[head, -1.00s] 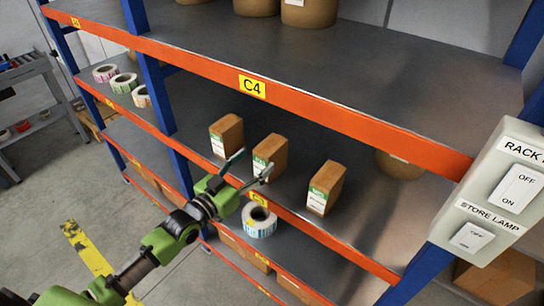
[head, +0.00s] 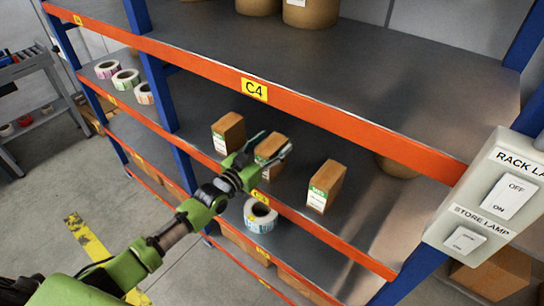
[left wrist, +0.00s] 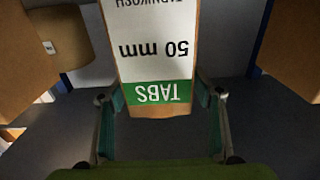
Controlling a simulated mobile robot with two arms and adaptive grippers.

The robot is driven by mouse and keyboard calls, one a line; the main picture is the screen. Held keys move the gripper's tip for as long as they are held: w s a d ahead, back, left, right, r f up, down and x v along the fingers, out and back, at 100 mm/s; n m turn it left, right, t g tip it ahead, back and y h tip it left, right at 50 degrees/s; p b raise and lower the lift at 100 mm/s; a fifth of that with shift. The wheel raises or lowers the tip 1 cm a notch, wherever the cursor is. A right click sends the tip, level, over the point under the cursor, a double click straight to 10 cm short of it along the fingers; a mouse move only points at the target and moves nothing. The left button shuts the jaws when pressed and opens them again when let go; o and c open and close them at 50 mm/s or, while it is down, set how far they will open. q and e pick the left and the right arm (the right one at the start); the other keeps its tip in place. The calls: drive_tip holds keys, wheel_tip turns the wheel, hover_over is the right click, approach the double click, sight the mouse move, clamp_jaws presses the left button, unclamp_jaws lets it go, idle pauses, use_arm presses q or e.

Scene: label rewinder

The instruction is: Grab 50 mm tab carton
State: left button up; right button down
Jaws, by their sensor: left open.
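The 50 mm tab carton is the middle one of three brown cartons on the shelf below the C4 beam; in the head view its top (head: 272,143) shows between my fingers. In the left wrist view its white label (left wrist: 155,45) reads "50 mm" and its green band reads "TABS", both upside down. My left gripper (head: 277,143) is open, with one finger on each side of the carton's near end. In the left wrist view the fingers (left wrist: 160,98) flank the green band, with narrow gaps at the sides. My right gripper is not in view.
Similar cartons stand to the left (head: 228,133) and right (head: 325,186) on the same shelf. The orange C4 beam (head: 320,113) runs above. A switch box (head: 485,205) is at the right.

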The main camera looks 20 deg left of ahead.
use_arm(q)
clamp_jaws()
drive_tip(key=shift+r, duration=0.15)
